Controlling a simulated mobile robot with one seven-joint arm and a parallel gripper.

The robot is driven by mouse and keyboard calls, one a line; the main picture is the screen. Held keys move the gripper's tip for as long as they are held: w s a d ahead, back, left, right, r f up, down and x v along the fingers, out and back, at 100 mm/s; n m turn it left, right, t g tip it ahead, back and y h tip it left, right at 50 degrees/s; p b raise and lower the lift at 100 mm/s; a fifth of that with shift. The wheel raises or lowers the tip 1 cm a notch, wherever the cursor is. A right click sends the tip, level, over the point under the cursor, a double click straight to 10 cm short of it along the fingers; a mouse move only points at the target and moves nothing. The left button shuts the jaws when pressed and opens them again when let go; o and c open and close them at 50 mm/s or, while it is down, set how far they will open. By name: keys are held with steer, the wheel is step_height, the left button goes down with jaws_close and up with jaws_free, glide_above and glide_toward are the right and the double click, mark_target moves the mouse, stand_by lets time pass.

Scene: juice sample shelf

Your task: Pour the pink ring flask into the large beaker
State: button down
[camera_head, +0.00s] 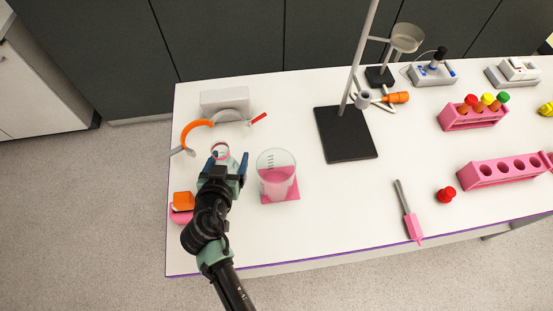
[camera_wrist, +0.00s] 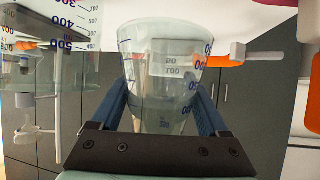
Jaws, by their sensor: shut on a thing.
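My gripper (camera_head: 226,166) is shut on a clear flask (camera_head: 220,152) at the left part of the table. My gripper hides the flask's lower part in the head view.
Behind the flask are an orange curved item (camera_head: 190,129) and a white box (camera_head: 224,100). An orange block (camera_head: 183,201) is left of my arm. A black stand base (camera_head: 345,135) with a tall rod is right of the beaker.

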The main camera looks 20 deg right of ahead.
steer(key=shift+f+b, duration=1.7)
steer(key=shift+f, duration=0.4)
steer(key=shift+f, duration=0.1)
